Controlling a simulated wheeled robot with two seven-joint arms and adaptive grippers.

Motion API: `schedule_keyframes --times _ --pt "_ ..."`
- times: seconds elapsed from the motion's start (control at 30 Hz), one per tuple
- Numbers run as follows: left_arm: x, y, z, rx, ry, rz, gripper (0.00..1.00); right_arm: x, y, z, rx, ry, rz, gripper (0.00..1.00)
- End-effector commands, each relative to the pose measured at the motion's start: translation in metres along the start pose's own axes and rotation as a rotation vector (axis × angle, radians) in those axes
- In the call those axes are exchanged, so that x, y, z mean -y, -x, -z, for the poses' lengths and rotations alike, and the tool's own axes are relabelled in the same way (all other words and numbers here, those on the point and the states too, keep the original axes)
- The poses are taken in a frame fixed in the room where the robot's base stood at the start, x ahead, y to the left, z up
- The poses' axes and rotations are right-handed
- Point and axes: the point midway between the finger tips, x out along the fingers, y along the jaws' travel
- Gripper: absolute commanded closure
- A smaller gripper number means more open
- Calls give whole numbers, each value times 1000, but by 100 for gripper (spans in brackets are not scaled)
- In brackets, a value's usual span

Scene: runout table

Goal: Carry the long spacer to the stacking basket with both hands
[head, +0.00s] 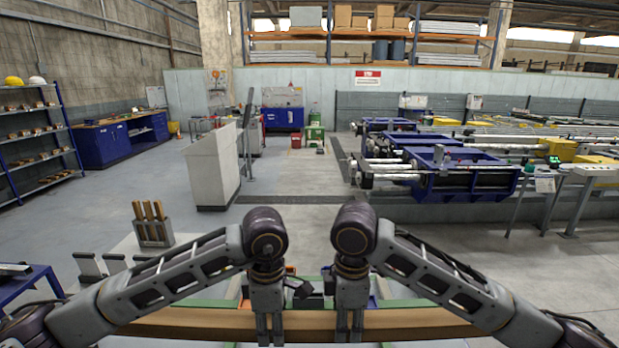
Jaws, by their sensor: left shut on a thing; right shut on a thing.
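The long spacer (200,322) is a brown wooden bar lying crosswise along the bottom of the head view, in front of me. My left gripper (270,338) and my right gripper (348,338) both point down and are shut on it, near its middle and fairly close together. The fingertips run to the bottom edge of the picture. Whether the bar is clear of the surface below cannot be told. I cannot say for sure which thing is the stacking basket; a blue open frame (465,185) stands to the right with long bars near it.
Green-edged surfaces and small bins show just behind the bar. A grey holder with upright wooden pieces (152,232) stands at left, near a blue table (35,282). A pale cabinet (210,170) stands mid-left. The floor (300,230) ahead is clear.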

Motion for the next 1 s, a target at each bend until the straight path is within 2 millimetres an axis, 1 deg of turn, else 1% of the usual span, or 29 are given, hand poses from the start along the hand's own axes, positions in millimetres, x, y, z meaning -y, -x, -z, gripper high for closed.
schedule_keyframes --times 0.2,0.67,1.0 --pt "0 5 0 2 1 -3 100 1 4 0 -1 1 -2 100" --pt "0 5 0 2 0 -3 100 1 5 0 -1 1 -2 100" --pt "-8 8 -1 2 0 -3 100 -8 7 1 -1 0 -2 100"
